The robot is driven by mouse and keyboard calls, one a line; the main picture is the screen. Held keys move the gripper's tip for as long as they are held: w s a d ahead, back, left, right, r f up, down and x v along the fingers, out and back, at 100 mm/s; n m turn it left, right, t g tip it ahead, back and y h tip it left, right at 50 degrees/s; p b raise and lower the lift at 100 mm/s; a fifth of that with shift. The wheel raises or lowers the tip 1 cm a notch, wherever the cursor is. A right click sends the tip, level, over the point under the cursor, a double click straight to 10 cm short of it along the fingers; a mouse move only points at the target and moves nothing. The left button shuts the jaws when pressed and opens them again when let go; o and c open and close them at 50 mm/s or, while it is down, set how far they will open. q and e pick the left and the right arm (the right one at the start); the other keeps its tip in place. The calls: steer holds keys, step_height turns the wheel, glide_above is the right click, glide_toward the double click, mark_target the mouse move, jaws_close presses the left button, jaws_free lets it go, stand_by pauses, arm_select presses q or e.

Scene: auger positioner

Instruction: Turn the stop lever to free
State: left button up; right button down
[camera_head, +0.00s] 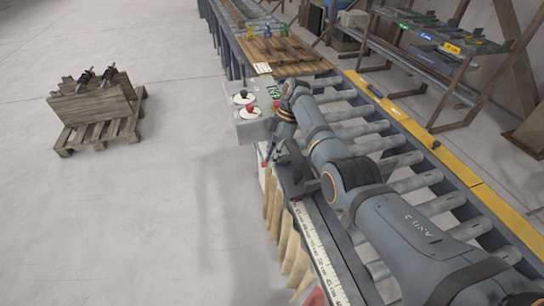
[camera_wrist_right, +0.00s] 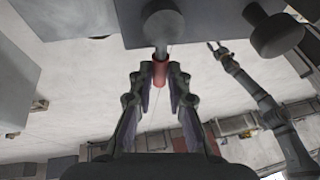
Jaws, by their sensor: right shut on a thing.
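In the wrist view a red sleeve (camera_wrist_right: 160,73) on a short grey rod sits between the fingertips of my right gripper (camera_wrist_right: 160,76); I take it for the handle of the stop lever. The rod runs up to a round grey boss on a dark body. My right gripper (camera_head: 271,151) is shut on the handle, beside the roller conveyor, just below the control box in the head view. The gripper and arm hide most of the lever there. The left gripper (camera_wrist_right: 216,48) shows small in the wrist view, its fingers apart and empty.
The control box (camera_head: 241,123) with a black and a red knob stands close above the gripper. A ruler (camera_head: 318,245) runs along the conveyor (camera_head: 385,143). A pallet (camera_head: 98,132) with a wooden crate stands at left. The floor between is clear.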

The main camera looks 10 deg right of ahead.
steer(key=c, duration=1.3)
jaws_free()
steer(key=v, duration=0.7)
steer(key=shift+d+r, duration=0.15)
steer(key=shift+r, duration=0.05)
